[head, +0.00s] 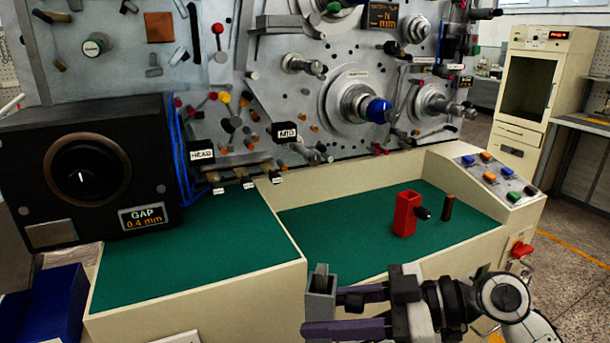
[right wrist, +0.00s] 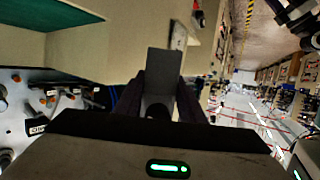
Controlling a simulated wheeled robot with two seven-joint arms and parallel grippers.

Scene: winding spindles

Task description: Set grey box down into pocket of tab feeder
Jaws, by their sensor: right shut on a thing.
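The grey box (head: 320,292) is in the lower middle of the head view, in front of the cream bench front. My right gripper (head: 338,309) is shut on it, with its dark purple fingers coming from the right. In the right wrist view the grey box (right wrist: 161,72) stands out between the two dark fingers (right wrist: 158,98). No part is clearly labelled as the tab feeder, and I cannot tell its pocket. My left gripper is not in view.
The green bench top (head: 340,235) has free room left of the red block. A dark brown peg (head: 447,207) stands beside it. A black gap gauge box (head: 95,165) stands at left, and a blue bin (head: 45,310) below. A button panel (head: 495,178) is at right.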

